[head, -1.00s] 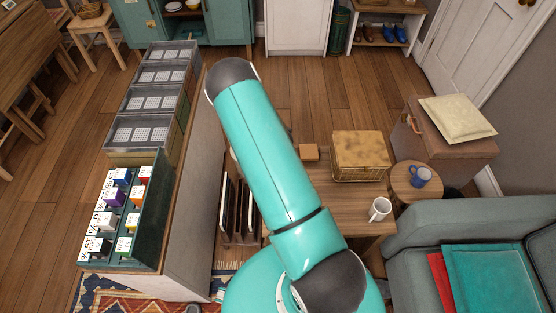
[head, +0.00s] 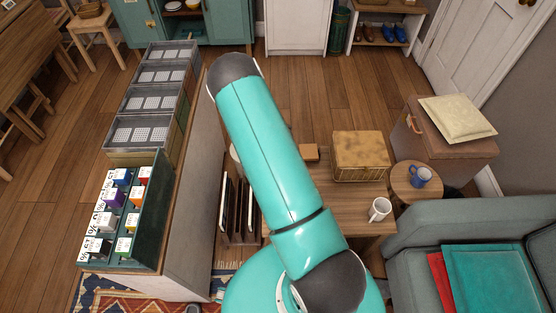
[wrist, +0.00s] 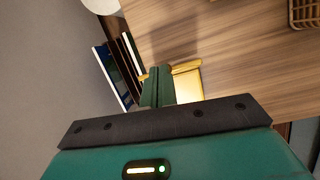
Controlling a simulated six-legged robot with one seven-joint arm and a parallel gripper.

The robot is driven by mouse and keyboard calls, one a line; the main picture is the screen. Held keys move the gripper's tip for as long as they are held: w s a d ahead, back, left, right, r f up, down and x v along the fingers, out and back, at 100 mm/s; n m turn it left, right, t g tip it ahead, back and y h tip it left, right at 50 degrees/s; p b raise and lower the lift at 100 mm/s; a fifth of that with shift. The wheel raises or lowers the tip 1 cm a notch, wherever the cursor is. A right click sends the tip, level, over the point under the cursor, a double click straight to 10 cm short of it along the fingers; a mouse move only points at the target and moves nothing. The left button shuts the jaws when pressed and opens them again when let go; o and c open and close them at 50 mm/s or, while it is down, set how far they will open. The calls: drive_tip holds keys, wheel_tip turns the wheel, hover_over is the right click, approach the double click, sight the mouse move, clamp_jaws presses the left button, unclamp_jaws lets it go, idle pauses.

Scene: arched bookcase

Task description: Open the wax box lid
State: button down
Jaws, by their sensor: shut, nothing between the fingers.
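A small brown box (head: 309,152), which looks like the wax box, lies on the wooden table in the head view. In the wrist view a gold box (wrist: 188,84) with a darker gold bar along its far side lies just right of the fingers. It seems to be the same box; I cannot tell whether its lid is raised. My gripper (wrist: 158,72) is shut and empty, its green fingertips beside the box's left part and overlapping it in view. I cannot tell whether they touch. My arm hides the gripper in the head view.
A rack of upright books (wrist: 115,72) is close left of the fingers. A side table with a blue mug (head: 420,176) stands right.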

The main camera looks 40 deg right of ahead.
drive_tip(key=v, duration=1.4)
drive_tip(key=shift+r, duration=0.15)
drive_tip(key=shift+w, duration=0.1)
drive_tip(key=a+r+m+t+h, duration=0.25)
drive_tip(key=r+m, duration=0.55)
drive_tip(key=r, duration=0.5)
drive_tip(key=a+r+m+t+h, duration=0.1)
drive_tip(key=a+r+m, duration=0.2)
drive_tip(key=r+m, duration=0.7)
drive_tip(key=s+a+r+m+g+y, duration=0.1)
drive_tip(key=s+a+r+m+y, duration=0.4)
drive_tip(key=s+a+r+m, duration=0.4)
drive_tip(key=s+a+r, duration=0.5)
drive_tip(key=s+a, duration=0.2)
drive_tip(key=s, duration=0.1)
drive_tip(key=shift+s+a+m, duration=0.3)
drive_tip(key=shift+a, duration=0.1)
